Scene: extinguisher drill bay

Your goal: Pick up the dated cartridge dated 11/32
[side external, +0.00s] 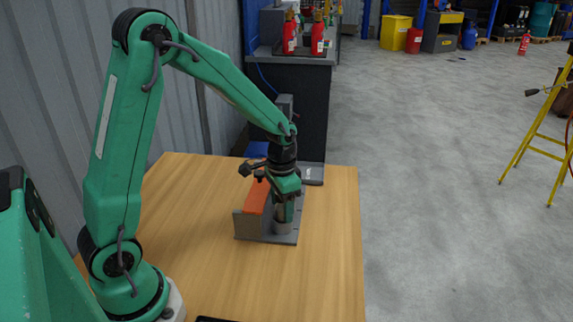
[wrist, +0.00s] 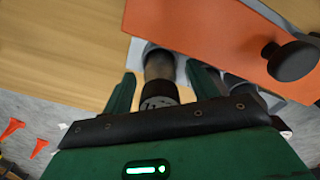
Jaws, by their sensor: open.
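In the wrist view, a dark cylindrical cartridge (wrist: 159,70) with a pale-marked black end stands between the two green fingers of my gripper (wrist: 161,74). The fingers are apart, one on each side of it. I cannot read a date on it. A second cylinder (wrist: 238,83) shows partly to the right, mostly hidden by the finger and the gripper body. In the side view, my gripper (side external: 285,208) points down over the grey holder (side external: 251,238), around a grey cylinder (side external: 282,227) whose upper part is hidden.
An orange cover (side external: 257,196) with a black knob (wrist: 292,61) lies close beside my gripper, over the holder. The wooden table (side external: 190,235) is clear at the left and front. A dark counter (side external: 295,110) with red extinguishers (side external: 317,38) stands behind the table.

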